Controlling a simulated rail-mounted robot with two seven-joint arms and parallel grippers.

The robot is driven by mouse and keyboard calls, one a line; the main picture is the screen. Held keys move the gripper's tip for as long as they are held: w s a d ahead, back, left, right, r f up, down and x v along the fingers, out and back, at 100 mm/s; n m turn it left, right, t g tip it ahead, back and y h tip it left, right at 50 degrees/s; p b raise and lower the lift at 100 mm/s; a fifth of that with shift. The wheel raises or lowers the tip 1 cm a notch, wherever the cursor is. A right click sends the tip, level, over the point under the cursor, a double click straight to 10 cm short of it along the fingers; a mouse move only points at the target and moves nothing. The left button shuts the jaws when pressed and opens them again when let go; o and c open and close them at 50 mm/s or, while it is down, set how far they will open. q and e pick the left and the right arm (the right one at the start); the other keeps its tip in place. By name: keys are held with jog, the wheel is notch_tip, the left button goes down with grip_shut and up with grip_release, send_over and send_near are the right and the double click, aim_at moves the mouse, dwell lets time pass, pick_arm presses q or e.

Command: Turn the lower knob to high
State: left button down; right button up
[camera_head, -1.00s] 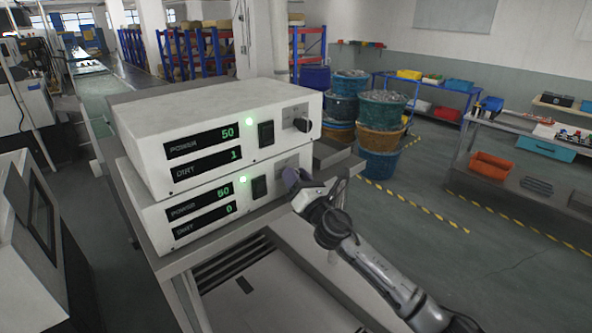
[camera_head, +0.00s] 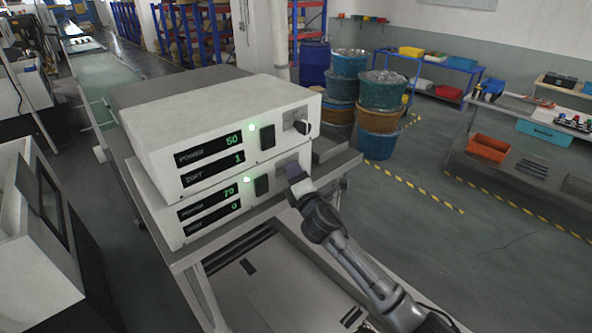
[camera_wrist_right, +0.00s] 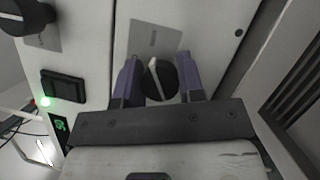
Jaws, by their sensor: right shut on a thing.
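Two white control units are stacked on a metal bench: the upper unit (camera_head: 215,125) and the lower unit (camera_head: 185,205). The lower unit's display (camera_head: 208,207) reads 70 for power and 0 below it. My right gripper (camera_head: 294,175) is at the lower unit's front right and hides its knob in the head view. In the right wrist view, the gripper (camera_wrist_right: 160,80) is shut on the black lower knob (camera_wrist_right: 158,78), with a purple finger on each side. The knob's pale pointer tilts slightly left of straight up. My left gripper is out of view.
The upper knob (camera_head: 302,127) sits just above my right gripper; it also shows in the right wrist view (camera_wrist_right: 25,15). The upper display (camera_head: 210,158) reads 50 and 1. Black switches (camera_head: 261,185) sit left of the knobs.

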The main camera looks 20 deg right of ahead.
jog(key=shift+m, duration=0.3)
dwell(0.4)
jog(key=o, duration=0.9)
jog(key=shift+s+f+b, duration=0.35)
jog(key=shift+s+b, duration=0.1)
jog(key=shift+s, duration=1.85)
jog(key=shift+s+f+b, duration=0.3)
jog(key=shift+s+b, duration=0.15)
jog(key=shift+s, duration=1.8)
jog(key=shift+s+f+b, duration=0.35)
jog(key=shift+s+b, duration=0.1)
jog(key=shift+s, duration=1.85)
